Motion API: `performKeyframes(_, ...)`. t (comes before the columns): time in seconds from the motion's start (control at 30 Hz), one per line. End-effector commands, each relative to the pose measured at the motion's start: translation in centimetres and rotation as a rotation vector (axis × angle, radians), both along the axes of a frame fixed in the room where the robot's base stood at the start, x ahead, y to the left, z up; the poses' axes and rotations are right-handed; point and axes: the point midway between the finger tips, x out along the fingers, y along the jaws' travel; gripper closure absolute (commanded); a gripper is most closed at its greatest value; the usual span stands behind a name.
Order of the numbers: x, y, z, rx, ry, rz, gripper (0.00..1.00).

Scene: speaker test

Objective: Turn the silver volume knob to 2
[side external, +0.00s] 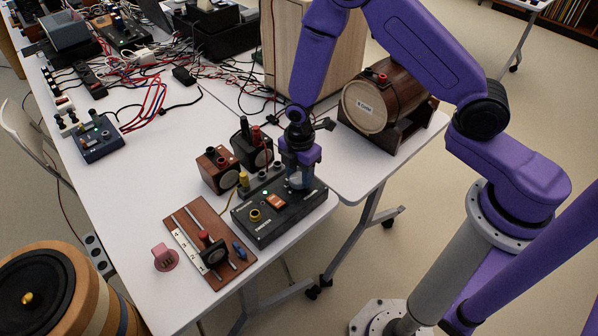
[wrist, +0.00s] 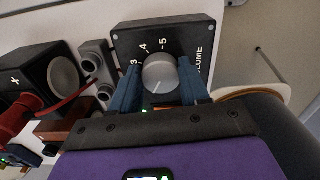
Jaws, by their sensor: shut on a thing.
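The silver volume knob (wrist: 160,76) sits on the face of a black control box (wrist: 126,38). In the wrist view the printed digits 3, 4 and 5 show around it, and part of the word VOLUME is at its right. A thin mark shows on the knob's lower part; the digit 2 is not visible. My gripper (wrist: 159,70) is shut on the knob, with one blue finger on each side. In the side external view my gripper (side external: 300,180) points down at the right part of the black box (side external: 266,234) and largely hides the knob.
A wooden slider board (side external: 187,220), a pink object (side external: 165,257) and a small wooden box (side external: 217,170) stand nearby. A barrel speaker (side external: 378,100) is behind right. The table edge is close.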

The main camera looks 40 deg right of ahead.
Motion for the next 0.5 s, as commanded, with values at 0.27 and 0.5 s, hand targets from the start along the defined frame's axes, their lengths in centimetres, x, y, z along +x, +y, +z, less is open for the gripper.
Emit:
performKeyframes(0.27,-0.14,-0.02,0.04,0.0,0.0,-0.263,0.85)
performKeyframes(0.5,-0.21,0.02,0.05,0.0,-0.001,-0.463,0.85)
